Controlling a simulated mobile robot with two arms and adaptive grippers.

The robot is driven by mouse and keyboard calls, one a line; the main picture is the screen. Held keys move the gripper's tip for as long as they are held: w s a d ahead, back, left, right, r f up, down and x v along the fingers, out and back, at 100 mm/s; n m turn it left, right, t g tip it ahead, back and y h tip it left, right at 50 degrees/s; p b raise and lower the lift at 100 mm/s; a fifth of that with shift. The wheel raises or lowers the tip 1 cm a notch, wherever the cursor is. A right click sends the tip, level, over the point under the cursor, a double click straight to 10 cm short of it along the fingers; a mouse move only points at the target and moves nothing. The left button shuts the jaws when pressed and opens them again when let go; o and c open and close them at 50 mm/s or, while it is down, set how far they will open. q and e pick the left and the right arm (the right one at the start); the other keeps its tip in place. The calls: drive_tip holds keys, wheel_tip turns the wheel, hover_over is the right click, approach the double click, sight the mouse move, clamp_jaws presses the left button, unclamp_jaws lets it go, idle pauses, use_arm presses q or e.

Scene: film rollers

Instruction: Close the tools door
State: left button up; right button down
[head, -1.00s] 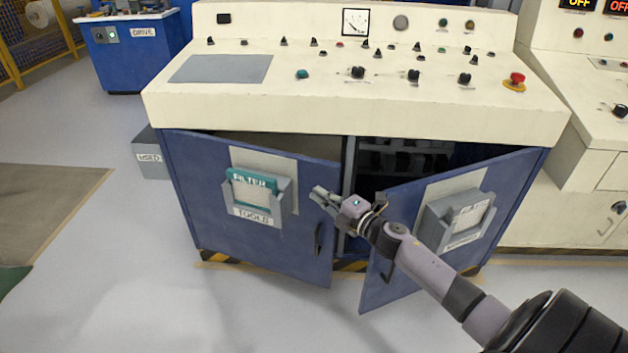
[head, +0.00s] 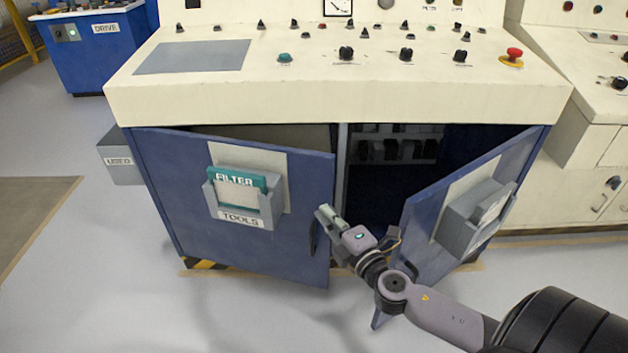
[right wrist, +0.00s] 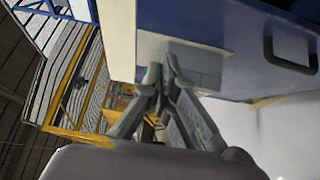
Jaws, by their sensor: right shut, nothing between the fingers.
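The tools door (head: 290,230) is the left blue door of the console cabinet. It stands ajar, hinged at its left, with a grey pocket labelled TOOLS (head: 240,206) holding a teal FILTER packet (head: 232,182). Its dark handle (head: 313,238) is near its free right edge. My right gripper (head: 325,214) is shut and empty, in front of that edge by the handle; whether it touches the door is unclear. The right wrist view shows its closed fingertips (right wrist: 160,80) before the grey pocket (right wrist: 190,65) and blue panel (right wrist: 220,20). My left gripper is out of view.
The right cabinet door (head: 440,205) stands wide open, close behind my right wrist and forearm. Dark shelves (head: 390,148) show between the doors. The cream console top (head: 320,100) overhangs the doors. A grey USED bin (head: 118,160) stands at left. The floor in front is clear.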

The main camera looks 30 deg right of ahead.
sight(325, 173)
drive_tip(key=shift+w+d, duration=0.5)
drive_tip(key=shift+w, duration=1.45)
drive_tip(key=shift+w+d, duration=0.55)
drive_tip(key=shift+w, duration=1.35)
drive_tip(key=shift+w+d, duration=0.5)
drive_tip(key=shift+w, duration=1.45)
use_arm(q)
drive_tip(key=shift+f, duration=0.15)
use_arm(e)
drive_tip(key=shift+d, duration=0.1)
drive_tip(key=w+d+b, duration=0.2)
drive_tip(key=w+d, duration=0.1)
drive_tip(key=d, duration=0.1)
drive_tip(key=shift+w, duration=0.35)
drive_tip(key=shift+w+d, duration=0.1)
drive_tip(key=shift+d, duration=0.05)
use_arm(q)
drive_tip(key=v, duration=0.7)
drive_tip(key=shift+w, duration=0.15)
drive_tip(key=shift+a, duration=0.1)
